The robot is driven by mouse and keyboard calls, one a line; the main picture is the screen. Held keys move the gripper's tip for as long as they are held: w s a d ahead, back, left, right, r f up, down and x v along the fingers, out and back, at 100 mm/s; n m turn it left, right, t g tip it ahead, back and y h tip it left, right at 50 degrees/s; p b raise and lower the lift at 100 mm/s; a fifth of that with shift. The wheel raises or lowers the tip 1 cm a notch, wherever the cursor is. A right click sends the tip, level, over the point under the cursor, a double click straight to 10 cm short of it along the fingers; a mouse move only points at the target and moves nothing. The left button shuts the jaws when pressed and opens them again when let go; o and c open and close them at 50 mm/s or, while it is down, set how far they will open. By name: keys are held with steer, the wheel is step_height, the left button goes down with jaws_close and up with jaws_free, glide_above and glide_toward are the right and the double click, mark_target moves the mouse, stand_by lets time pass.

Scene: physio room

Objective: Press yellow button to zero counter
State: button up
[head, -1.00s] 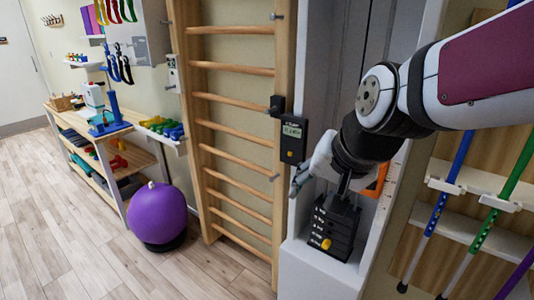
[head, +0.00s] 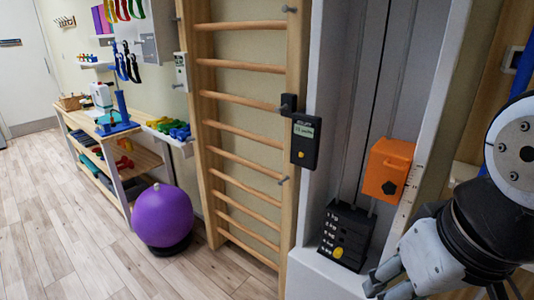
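The counter (head: 305,140) is a black box with a small greenish display, mounted on the right upright of the wooden wall bars. Its small yellow button (head: 301,155) shows below the display. The display's reading is too small to make out. My gripper (head: 382,288) is at the bottom right, in front of the pulley column, lower than the counter and to its right. It is well apart from the counter.
A black weight stack (head: 345,235) with a yellow pin knob (head: 338,252) stands in the white column. An orange box (head: 388,170) is beside it. Wooden wall bars (head: 240,108), a purple ball (head: 162,215) and a shelf (head: 140,158) are left. The left floor is clear.

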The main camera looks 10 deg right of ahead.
jaws_close()
stand_by(1.1)
